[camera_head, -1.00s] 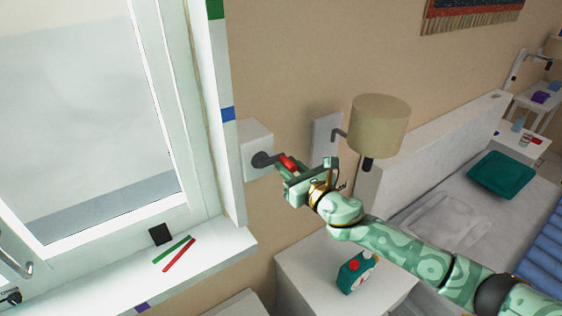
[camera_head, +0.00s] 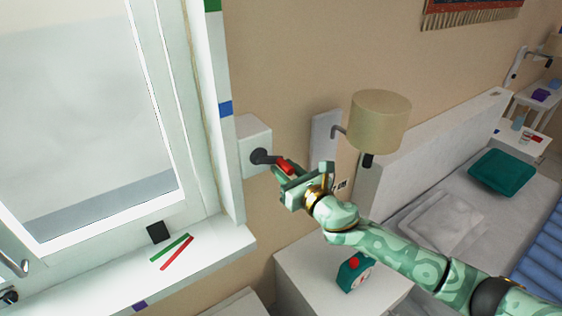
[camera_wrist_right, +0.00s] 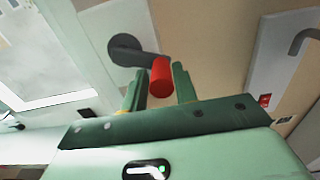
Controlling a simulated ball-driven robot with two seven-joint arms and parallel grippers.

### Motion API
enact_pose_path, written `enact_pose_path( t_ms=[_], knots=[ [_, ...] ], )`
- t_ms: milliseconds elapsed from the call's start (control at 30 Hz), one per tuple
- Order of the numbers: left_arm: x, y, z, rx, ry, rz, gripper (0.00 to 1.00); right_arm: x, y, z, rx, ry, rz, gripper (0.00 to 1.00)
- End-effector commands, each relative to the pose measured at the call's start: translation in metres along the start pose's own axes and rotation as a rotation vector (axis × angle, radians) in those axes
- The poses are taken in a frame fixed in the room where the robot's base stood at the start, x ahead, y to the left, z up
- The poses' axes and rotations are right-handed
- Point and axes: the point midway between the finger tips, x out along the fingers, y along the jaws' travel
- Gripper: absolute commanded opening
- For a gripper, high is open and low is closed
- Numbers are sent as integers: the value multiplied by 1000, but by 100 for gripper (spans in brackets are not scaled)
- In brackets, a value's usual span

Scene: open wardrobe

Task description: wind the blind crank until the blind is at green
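The blind crank is a dark grey hub and arm (camera_head: 262,157) on a white wall box (camera_head: 253,135), with a red handle (camera_head: 285,167). My right gripper (camera_head: 285,172) is at this handle. A green mark (camera_head: 212,5) is high on the window frame and a blue mark (camera_head: 225,108) lower. My left gripper is not in view.
A wall lamp (camera_head: 380,120) is close to the right of my gripper. A nightstand (camera_head: 305,262) with a green-and-red clock (camera_head: 352,274) stands below my arm. The sill (camera_head: 215,255) holds a black square and green and red strips. A bed is at right.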

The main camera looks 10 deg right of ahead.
Motion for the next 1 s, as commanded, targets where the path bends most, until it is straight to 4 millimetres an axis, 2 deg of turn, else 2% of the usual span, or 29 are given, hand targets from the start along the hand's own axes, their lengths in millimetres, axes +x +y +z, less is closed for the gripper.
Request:
enact_pose_path(
  t_ms=[33,200,567,733,1000],
  knots=[
    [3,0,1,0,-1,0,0,0,7,-5,5,0,9,26],
    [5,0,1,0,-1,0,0,0,11,-8,3,-1,8,29],
    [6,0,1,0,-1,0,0,0,16,-12,4,-1,9,19],
    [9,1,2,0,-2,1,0,0,24,-19,2,-1,7,19],
    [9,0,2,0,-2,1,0,0,23,-19,0,0,3,19]
  ],
)
